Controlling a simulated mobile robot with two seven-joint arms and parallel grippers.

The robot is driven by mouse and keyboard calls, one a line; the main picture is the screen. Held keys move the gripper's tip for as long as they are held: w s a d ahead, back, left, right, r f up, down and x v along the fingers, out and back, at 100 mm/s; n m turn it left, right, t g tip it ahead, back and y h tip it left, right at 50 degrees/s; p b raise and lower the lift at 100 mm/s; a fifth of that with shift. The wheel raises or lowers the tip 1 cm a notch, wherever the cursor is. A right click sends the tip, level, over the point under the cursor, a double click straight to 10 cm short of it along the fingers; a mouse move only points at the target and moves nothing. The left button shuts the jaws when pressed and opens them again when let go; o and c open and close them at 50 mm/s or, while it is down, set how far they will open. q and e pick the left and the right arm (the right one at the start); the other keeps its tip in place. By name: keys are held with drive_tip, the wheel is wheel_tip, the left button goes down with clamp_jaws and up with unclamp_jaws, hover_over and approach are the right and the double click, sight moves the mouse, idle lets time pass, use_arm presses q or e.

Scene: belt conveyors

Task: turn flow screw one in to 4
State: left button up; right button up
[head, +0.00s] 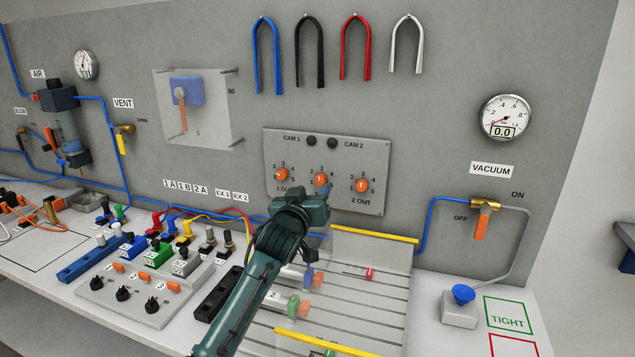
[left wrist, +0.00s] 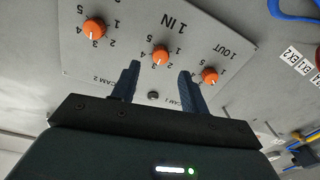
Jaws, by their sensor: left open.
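The middle orange knob (head: 321,181), labelled 1 IN in the left wrist view (left wrist: 160,55), sits on a grey upright panel (head: 345,150). Its white mark looks to point near 3. My left gripper (head: 326,189) is in front of this knob, its dark fingers (left wrist: 158,70) apart. In the left wrist view the knob lies between and just beyond the fingertips; I cannot tell whether they touch it. In the head view the gripper hides the knob's label and some of its numbers. My right gripper is not in view.
Similar orange knobs flank it, 1 OUT (head: 282,174) on the left and 2 OUT (head: 362,186) on the right. Two black round parts (head: 312,141) sit above. Below stands a slotted table with yellow rails (head: 375,234). A vacuum gauge (head: 505,117) hangs at right.

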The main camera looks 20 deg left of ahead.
sight(319, 181)
use_arm(q)
drive_tip(key=w, duration=0.3)
drive_tip(key=shift+w, duration=1.05)
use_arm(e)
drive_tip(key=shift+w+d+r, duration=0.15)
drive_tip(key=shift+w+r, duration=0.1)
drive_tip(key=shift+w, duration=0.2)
use_arm(q)
drive_tip(key=shift+c, duration=0.6)
clamp_jaws()
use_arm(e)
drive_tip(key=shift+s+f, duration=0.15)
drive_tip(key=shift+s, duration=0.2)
